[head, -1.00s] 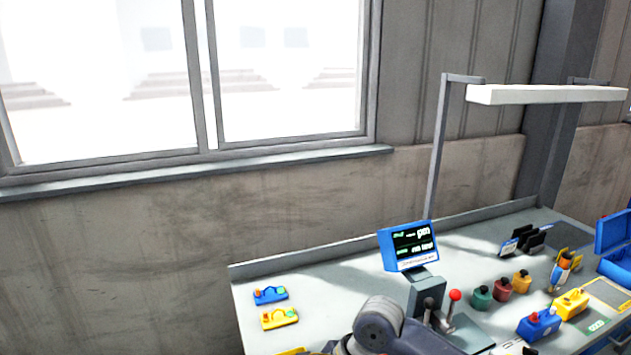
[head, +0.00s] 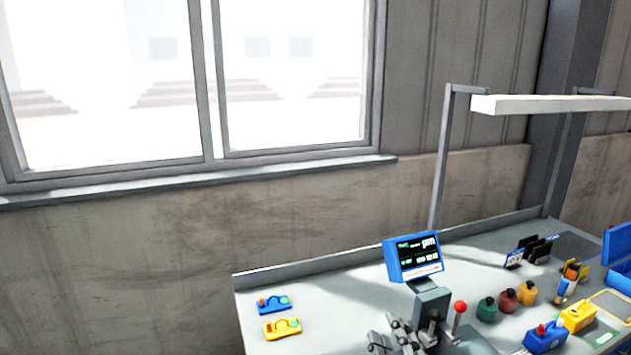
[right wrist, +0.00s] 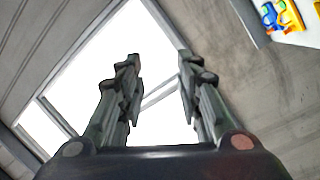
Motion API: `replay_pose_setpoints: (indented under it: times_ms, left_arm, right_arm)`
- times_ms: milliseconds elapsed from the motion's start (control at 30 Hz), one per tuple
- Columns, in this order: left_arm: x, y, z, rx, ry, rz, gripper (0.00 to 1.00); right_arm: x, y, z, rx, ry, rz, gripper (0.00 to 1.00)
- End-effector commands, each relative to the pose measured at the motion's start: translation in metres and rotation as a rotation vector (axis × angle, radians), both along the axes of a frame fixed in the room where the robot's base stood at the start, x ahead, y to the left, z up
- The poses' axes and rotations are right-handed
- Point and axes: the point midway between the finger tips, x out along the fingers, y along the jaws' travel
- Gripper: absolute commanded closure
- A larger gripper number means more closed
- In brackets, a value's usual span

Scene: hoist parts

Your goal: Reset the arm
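My right gripper (head: 394,336) shows at the bottom of the head view, in front of the bench and just left of the grey stand with the screen. In the right wrist view its two dark fingers (right wrist: 160,72) stand apart with nothing between them, so it is open and empty. Behind the fingers the wrist view shows the bright window (right wrist: 90,75) and the wall. My left gripper is in neither view.
The bench (head: 350,285) holds a blue screen (head: 412,258) on a stand, a red-knobbed lever (head: 460,308), blue (head: 274,303) and yellow (head: 282,328) hoist parts, and several small bottles (head: 508,300). A lamp (head: 550,104) hangs above. The space before the wall at left is clear.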

Motion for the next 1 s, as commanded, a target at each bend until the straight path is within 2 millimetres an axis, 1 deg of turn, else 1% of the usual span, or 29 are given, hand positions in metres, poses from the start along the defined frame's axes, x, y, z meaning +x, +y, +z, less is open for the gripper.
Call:
replay_pose_setpoints:
  times_ms: [33, 67, 100, 167, 200, 267, 300, 367, 400, 467, 500, 567, 600, 667, 700, 867, 967, 1000]
  left_arm:
    - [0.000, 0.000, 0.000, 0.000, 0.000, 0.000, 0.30]
    - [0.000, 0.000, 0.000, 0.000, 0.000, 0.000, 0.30]
    - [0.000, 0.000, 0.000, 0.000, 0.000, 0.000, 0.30]
    - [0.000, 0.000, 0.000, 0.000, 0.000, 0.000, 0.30]
    - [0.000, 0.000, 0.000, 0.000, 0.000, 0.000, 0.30]
    - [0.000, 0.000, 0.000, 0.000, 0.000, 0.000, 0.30]
    - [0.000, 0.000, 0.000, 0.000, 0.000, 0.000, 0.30]
    - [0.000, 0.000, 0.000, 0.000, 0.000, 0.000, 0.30]
    - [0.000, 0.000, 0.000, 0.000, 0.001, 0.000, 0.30]
    - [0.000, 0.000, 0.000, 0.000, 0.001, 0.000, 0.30]
    - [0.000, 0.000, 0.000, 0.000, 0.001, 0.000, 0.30]
    - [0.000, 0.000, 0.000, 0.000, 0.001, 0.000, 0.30]
    - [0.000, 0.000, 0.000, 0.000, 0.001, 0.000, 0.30]
    - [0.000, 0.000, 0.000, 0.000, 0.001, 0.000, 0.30]
    - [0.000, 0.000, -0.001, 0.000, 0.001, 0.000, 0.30]
    - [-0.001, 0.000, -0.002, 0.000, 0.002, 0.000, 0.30]
    - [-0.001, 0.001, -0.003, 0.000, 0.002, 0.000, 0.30]
    - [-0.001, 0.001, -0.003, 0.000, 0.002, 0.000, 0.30]
  right_arm:
    - [-0.011, -0.019, -0.033, 0.088, 0.134, -0.061, 0.68]
    - [-0.019, -0.030, -0.052, 0.139, 0.212, -0.096, 0.68]
    - [-0.031, -0.041, -0.077, 0.205, 0.316, -0.142, 0.68]
    - [-0.055, -0.055, -0.113, 0.294, 0.469, -0.209, 0.68]
    - [-0.072, -0.062, -0.134, 0.346, 0.563, -0.252, 0.68]
    - [-0.100, -0.070, -0.161, 0.414, 0.693, -0.307, 0.68]
    - [-0.117, -0.072, -0.176, 0.451, 0.769, -0.338, 0.68]
    - [-0.143, -0.075, -0.194, 0.499, 0.875, -0.384, 0.68]
    - [-0.159, -0.076, -0.204, 0.527, 0.936, -0.410, 0.68]
    - [-0.184, -0.076, -0.217, 0.564, 1.028, -0.447, 0.68]
    - [-0.199, -0.076, -0.223, 0.585, 1.083, -0.469, 0.68]
    - [-0.223, -0.075, -0.232, 0.614, 1.165, -0.502, 0.68]
    - [-0.239, -0.074, -0.236, 0.631, 1.220, -0.524, 0.68]
    - [-0.263, -0.073, -0.242, 0.654, 1.298, -0.555, 0.68]
    - [-0.259, -0.072, -0.254, 0.653, 1.304, -0.557, 0.68]
    - [-0.248, -0.070, -0.299, 0.644, 1.315, -0.561, 0.68]
    - [-0.245, -0.070, -0.330, 0.638, 1.329, -0.565, 0.68]
    - [-0.245, -0.069, -0.345, 0.635, 1.333, -0.567, 0.68]
